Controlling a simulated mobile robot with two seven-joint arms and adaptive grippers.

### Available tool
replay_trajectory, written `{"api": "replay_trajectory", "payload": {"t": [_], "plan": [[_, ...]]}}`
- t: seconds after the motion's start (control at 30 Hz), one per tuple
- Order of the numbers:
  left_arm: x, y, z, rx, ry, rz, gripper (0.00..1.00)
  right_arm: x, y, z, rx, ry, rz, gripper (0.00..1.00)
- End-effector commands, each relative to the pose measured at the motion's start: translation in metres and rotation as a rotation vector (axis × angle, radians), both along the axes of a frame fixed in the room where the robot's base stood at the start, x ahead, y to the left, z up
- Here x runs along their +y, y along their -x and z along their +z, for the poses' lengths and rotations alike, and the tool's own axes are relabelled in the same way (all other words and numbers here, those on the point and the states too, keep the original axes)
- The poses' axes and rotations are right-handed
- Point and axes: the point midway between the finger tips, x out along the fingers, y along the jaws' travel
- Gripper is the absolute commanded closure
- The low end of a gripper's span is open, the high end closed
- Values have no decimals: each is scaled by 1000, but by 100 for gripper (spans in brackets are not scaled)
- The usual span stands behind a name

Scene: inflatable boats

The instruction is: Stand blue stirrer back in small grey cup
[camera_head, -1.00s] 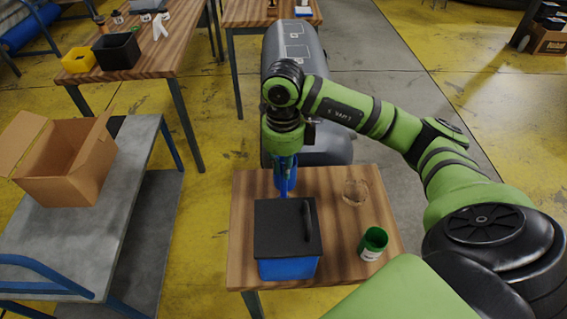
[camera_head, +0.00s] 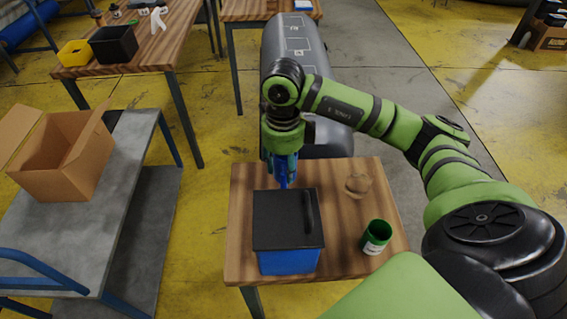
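My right gripper (camera_head: 283,179) points down over the back of the small wooden table, just behind the black-lidded blue box. Its fingers look blue and narrow, and their tips end at the box's rear edge in the picture. I cannot tell whether the fingers are open or shut, or whether the blue stirrer is between them. I cannot make out the small grey cup; the box or the gripper may hide it. My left gripper is not in view.
The wooden table (camera_head: 340,254) bears the blue box (camera_head: 288,262) with its black lid (camera_head: 283,222), a clear glass (camera_head: 357,186) and a green cup (camera_head: 376,236) with a white label. A cardboard box (camera_head: 62,160) stands on the grey cart (camera_head: 120,205) at left.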

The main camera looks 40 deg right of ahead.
Motion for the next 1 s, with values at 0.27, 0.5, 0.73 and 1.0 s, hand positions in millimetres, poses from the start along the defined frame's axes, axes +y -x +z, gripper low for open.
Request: {"api": "replay_trajectory", "payload": {"t": [0.27, 0.5, 0.73, 1.0], "plan": [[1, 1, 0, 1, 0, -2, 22, 0, -1, 18, -4, -1, 0, 56], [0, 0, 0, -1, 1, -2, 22, 0, -2, 72, -8, 0, -1, 56], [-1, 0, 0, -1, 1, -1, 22, 0, -1, 105, -5, 1, -1, 56], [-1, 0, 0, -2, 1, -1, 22, 0, 0, 120, 0, 0, -1, 56]]}}
